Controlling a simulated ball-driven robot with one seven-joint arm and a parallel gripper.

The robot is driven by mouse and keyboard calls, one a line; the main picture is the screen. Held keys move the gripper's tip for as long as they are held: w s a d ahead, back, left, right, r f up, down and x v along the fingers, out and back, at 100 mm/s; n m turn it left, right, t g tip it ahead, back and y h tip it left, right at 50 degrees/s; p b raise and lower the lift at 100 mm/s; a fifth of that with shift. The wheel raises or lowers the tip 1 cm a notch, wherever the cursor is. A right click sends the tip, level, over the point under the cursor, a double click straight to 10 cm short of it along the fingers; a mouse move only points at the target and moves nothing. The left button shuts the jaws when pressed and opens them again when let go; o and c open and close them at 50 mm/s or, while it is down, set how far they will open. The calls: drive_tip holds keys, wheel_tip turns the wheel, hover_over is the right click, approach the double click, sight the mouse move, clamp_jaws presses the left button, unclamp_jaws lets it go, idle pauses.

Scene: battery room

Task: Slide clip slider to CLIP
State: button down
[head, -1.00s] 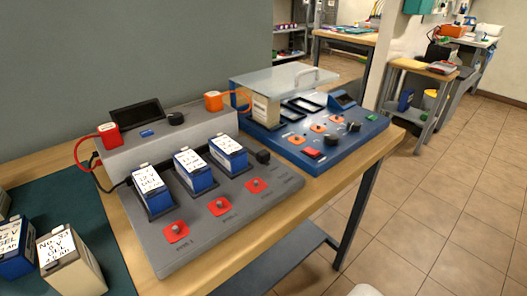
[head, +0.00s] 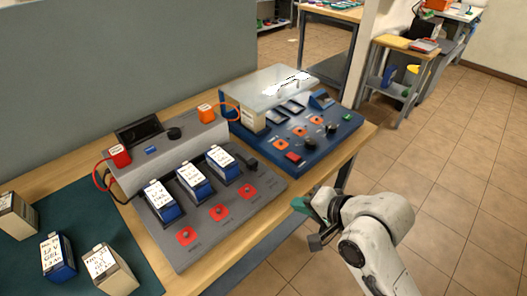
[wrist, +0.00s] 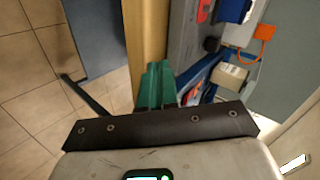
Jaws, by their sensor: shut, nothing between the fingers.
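The grey charger unit (head: 222,214) stands on the wooden bench with three blue batteries (head: 195,180) in its bays and three red pads with knobs (head: 219,212) in front. A small black control (head: 251,164) sits at its right end; I cannot tell whether this is the clip slider, and no CLIP lettering is readable. The blue tester unit (head: 290,138) stands behind and to the right, with a clear lid and orange-based switches. My gripper (head: 303,205) is shut and empty, off the bench's front edge, right of the charger. Its green fingers (wrist: 155,86) point towards the bench in the wrist view.
A red clip (head: 119,155) and an orange clip (head: 206,112) sit on the charger's raised back. Loose batteries (head: 58,257) stand on a dark green mat (head: 92,213) at left. A grey partition (head: 120,60) rises behind the bench. The tiled floor at right is clear.

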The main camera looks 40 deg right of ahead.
wheel_tip(320, 180, up, 6)
drive_tip(key=w+d+m+t+p, duration=0.1)
drive_tip(key=m, duration=0.1)
drive_tip(key=shift+w+r+m+t+p, duration=0.15)
drive_tip(key=shift+w+m+t+p, duration=0.05)
drive_tip(key=shift+m+t+p, duration=0.1)
approach(255, 166)
drive_tip(key=w+f, duration=0.2)
drive_tip(key=f, duration=0.1)
drive_tip(key=shift+p, duration=0.35)
drive_tip(key=shift+w+p, duration=0.3)
drive_tip(key=shift+w, duration=1.5)
drive_tip(key=shift+d, duration=0.1)
drive_tip(key=w+p, duration=0.1)
drive_tip(key=w, duration=0.4)
drive_tip(key=shift+w, duration=0.5)
